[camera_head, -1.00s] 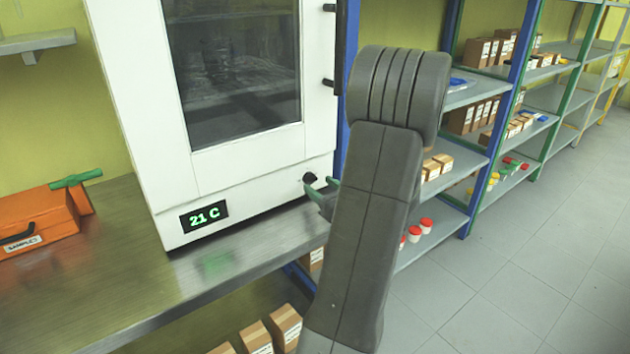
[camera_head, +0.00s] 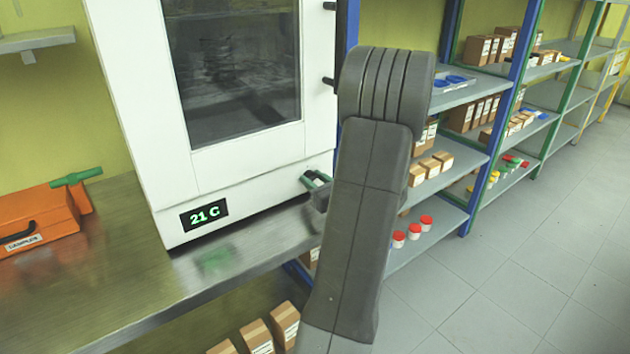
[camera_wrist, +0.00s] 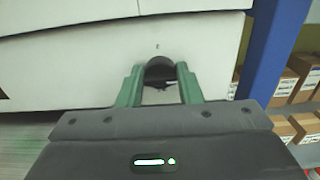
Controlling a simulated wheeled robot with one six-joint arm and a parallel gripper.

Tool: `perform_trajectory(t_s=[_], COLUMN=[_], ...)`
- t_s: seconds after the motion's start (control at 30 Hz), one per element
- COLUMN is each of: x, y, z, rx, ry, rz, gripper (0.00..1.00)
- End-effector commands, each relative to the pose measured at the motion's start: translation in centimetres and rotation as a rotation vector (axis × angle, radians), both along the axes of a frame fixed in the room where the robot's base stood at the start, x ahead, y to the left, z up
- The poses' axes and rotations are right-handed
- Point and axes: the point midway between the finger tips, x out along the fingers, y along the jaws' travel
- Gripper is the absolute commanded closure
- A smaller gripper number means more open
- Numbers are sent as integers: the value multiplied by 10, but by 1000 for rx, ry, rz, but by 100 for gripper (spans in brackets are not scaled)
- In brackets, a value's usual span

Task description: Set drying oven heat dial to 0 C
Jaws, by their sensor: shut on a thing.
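The white drying oven (camera_head: 240,179) stands on a metal bench, and its display (camera_head: 204,215) reads 21 C in green. The black heat dial (camera_wrist: 160,70) is on the lower right of the oven's front, below a small mark on the panel. My gripper (camera_wrist: 160,84) has its green fingers on both sides of the dial and is shut on it.
The metal bench (camera_head: 110,270) is clear in front of the oven. A blue shelf post (camera_wrist: 275,50) stands close right of the dial. Shelves with boxes (camera_head: 440,160) and red-capped jars (camera_head: 414,232) are behind my arm.

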Motion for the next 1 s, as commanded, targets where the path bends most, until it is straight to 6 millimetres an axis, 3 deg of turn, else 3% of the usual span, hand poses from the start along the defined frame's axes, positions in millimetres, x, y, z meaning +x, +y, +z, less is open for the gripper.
perform_trajectory(t_s=[0.37, 1.0], x=[-1, -2], y=[1, 2], z=[-6, -9], rx=[-129, -610], ry=[-96, -447], rz=[0, -1], gripper=[91, 91])
